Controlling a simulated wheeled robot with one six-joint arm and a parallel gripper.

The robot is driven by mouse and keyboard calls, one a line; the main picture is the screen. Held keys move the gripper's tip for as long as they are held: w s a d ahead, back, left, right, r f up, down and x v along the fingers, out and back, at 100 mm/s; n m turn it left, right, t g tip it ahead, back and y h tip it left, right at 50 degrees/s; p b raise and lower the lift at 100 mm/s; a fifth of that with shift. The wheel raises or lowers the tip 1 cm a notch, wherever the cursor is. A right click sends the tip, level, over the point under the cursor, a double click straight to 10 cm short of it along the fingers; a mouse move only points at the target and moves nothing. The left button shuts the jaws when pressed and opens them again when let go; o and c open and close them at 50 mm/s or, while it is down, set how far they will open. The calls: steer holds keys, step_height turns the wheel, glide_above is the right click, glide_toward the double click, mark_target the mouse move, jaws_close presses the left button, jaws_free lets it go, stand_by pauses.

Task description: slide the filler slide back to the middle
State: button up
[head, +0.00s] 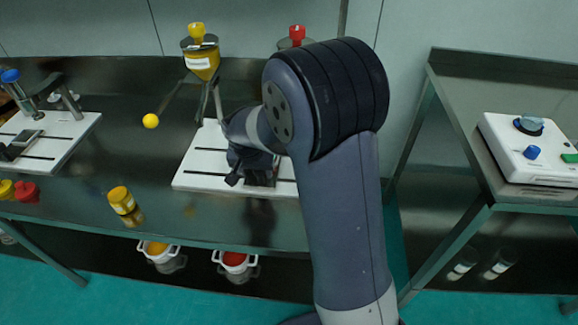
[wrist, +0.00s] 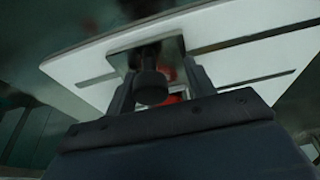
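The filler slide appears to be the metal plate (wrist: 172,46) on the white slotted base (wrist: 232,65) in the wrist view. A dark round knob (wrist: 151,88) stands out from it. My gripper (wrist: 160,85) has its two fingers apart, one on each side of the knob. A gap shows between the knob and the right finger; contact on the left is unclear. In the head view my gripper (head: 248,172) is low over the white base (head: 205,170), and my arm hides most of the slide. A red part (wrist: 176,98) shows behind the knob.
A yellow hopper (head: 202,63) and a lever with a yellow ball (head: 150,121) stand left of my arm. A red-capped hopper (head: 297,36) is partly hidden behind it. A yellow jar (head: 121,200) stands on the metal bench. A control box (head: 530,150) is on the right table.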

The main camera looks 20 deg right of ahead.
steer(key=shift+w+a, duration=0.3)
steer(key=shift+a, duration=0.45)
steer(key=shift+w+a, duration=0.3)
steer(key=shift+a, duration=0.4)
steer(key=shift+w+a, duration=0.3)
steer(key=shift+a, duration=0.45)
steer(key=o, duration=1.1)
steer(key=p+v, duration=0.5)
steer(key=v, duration=0.4)
steer(key=shift+f, duration=0.15)
